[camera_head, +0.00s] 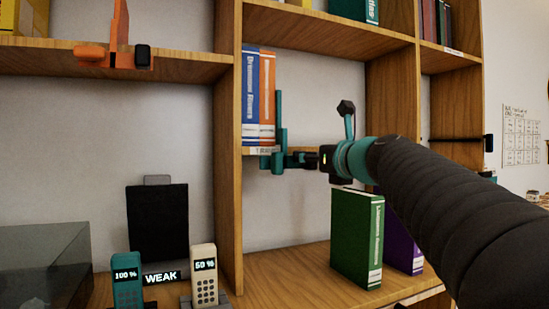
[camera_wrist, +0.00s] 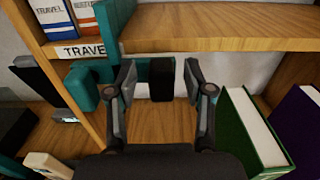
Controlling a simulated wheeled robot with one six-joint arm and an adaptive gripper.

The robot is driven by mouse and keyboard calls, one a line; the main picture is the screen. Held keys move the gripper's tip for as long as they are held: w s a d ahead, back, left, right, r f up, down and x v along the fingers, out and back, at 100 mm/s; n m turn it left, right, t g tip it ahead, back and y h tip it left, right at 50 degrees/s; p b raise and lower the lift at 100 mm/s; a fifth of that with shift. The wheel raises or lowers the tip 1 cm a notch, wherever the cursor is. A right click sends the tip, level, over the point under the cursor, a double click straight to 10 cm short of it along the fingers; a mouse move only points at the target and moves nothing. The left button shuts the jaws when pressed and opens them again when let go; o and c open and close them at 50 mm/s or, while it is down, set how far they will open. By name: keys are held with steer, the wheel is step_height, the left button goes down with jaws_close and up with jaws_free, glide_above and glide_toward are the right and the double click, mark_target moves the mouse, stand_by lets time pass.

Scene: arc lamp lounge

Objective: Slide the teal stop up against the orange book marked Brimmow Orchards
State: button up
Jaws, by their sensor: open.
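The orange book (camera_head: 267,97) stands upright on the middle shelf, right of a blue book (camera_head: 250,97); its title is too small to read. Its lower part also shows in the wrist view (camera_wrist: 88,14). The teal stop (camera_head: 281,125) stands at the shelf's front, just right of the orange book, its upright plate close to the cover; I cannot tell if they touch. In the wrist view, the stop (camera_wrist: 84,86) has a bar to the right ending in a black knob (camera_wrist: 161,88). My gripper (camera_wrist: 160,82) is open, its fingers on either side of the knob, apart from it.
A shelf label reading TRAVEL (camera_wrist: 84,50) is below the books. The shelf right of the stop is bare (camera_wrist: 220,28). Below stand a green book (camera_head: 357,235) and a purple book (camera_head: 403,245). An orange fixture (camera_head: 118,50) is on the left shelf edge.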

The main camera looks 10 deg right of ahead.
steer(key=v, duration=0.7)
steer(key=shift+s, duration=0.25)
